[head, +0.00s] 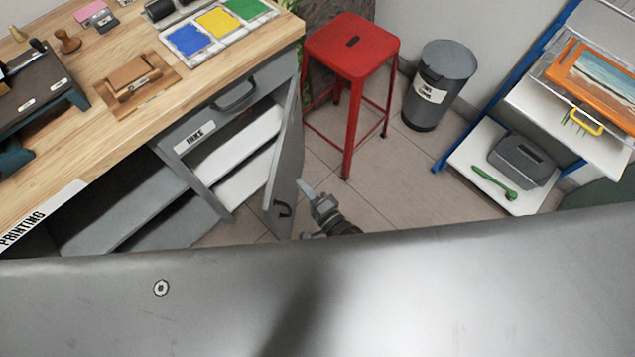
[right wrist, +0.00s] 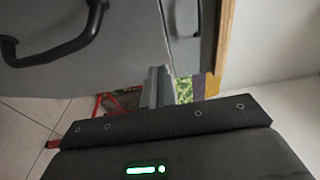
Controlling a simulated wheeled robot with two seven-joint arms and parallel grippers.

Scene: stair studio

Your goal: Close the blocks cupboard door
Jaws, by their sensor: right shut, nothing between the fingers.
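The cupboard door (head: 288,160) is grey and stands wide open, swung out from the workbench front, with a dark handle (head: 283,208) low on it. The open cupboard shows pale shelves (head: 245,175) inside. A label above reads INKS; I see no readable blocks label. My right gripper (head: 304,187) is shut and empty, just right of the door's handle end. In the right wrist view its fingertips (right wrist: 160,72) are beside the grey door panel (right wrist: 110,50); contact cannot be told. A dark handle (right wrist: 60,45) shows at upper left. My left gripper is not in view.
A red stool (head: 352,45) stands behind and right of the door, with a grey bin (head: 438,85) beyond. A rack with white shelves (head: 490,150) is at the right. The wooden benchtop (head: 110,70) carries printing items.

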